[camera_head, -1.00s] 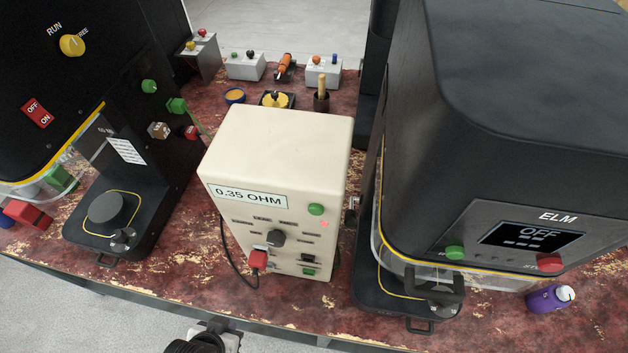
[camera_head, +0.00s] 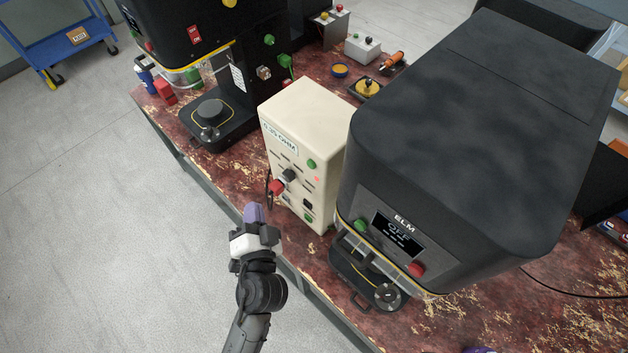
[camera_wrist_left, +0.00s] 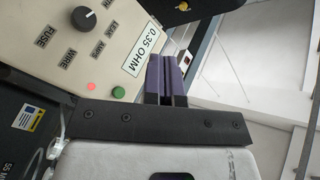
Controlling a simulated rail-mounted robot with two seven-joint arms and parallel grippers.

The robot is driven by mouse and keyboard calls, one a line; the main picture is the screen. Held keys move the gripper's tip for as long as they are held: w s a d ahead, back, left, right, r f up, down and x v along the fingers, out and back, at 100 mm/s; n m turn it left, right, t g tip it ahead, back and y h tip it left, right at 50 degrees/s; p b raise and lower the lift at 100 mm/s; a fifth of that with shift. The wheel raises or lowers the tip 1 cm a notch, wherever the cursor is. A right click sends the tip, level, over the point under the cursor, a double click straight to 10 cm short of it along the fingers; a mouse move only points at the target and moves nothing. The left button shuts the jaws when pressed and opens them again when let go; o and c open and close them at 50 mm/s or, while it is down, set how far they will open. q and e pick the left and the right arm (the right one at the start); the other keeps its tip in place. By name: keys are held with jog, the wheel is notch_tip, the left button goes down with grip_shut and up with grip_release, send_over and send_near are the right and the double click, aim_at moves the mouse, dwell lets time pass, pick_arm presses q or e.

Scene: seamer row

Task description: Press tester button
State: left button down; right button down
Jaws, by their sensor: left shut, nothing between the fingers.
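The tester is a cream box (camera_head: 308,105) labelled 0.35 OHM, upright on the bench. Its front has a green button (camera_head: 311,163) near the top, a small red light (camera_head: 317,179), a black knob (camera_head: 289,175), a red plug (camera_head: 277,187) and a lower green button (camera_head: 309,217). My left gripper (camera_head: 253,213) is shut and empty, purple fingertips together, in front of the tester's lower left and apparently apart from it. In the left wrist view, the fingers (camera_wrist_left: 165,80) show beside the label (camera_wrist_left: 146,50) and the upper green button (camera_wrist_left: 118,92). My right gripper is not in view.
A black ELM machine (camera_head: 470,130) stands close on the tester's right, its display (camera_head: 398,237) reading OFF. Another black machine (camera_head: 200,40) stands on the left. The worn red bench (camera_head: 225,175) ends just in front of the tester. Open floor (camera_head: 90,190) lies left.

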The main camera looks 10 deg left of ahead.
aim_at(311, 165)
pick_arm(q)
jog(key=d+r+m+t+h, duration=0.2)
jog(key=r+m+t, duration=0.1)
jog(key=shift+w+d+r+m+t, duration=0.25)
jog(key=shift+w+d+m+t, duration=0.05)
jog(key=shift+w+d, duration=0.1)
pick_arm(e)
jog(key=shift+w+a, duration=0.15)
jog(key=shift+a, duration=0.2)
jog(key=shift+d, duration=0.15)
pick_arm(q)
jog(key=w+d, duration=0.4)
jog(key=w, duration=0.3)
jog(key=shift+w+d, duration=0.2)
jog(key=shift+w, duration=0.1)
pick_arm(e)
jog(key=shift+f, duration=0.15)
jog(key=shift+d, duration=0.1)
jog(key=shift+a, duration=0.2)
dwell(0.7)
